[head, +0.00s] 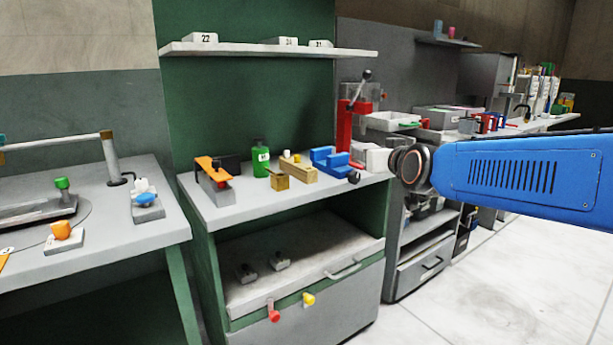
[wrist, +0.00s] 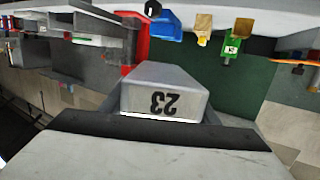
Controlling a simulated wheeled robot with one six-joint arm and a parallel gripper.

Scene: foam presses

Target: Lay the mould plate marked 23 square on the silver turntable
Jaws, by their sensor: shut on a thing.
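The mould plate marked 23 (wrist: 160,90) is a pale grey block with its number upside down in the wrist view. My gripper (wrist: 161,104) is shut on it, with a finger at either side, and holds it up off any surface. In the head view my arm comes in from the right, and its jaws are not clearly seen behind the wrist joint. A round grey disc (head: 30,234) on the left bench, cut by the picture edge, may be the silver turntable; I cannot tell for sure.
Several numbered plates (head: 200,38) stand on the wall shelf. On the left bench, an orange knob (head: 61,229) and a lamp-like arm stand near the disc.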

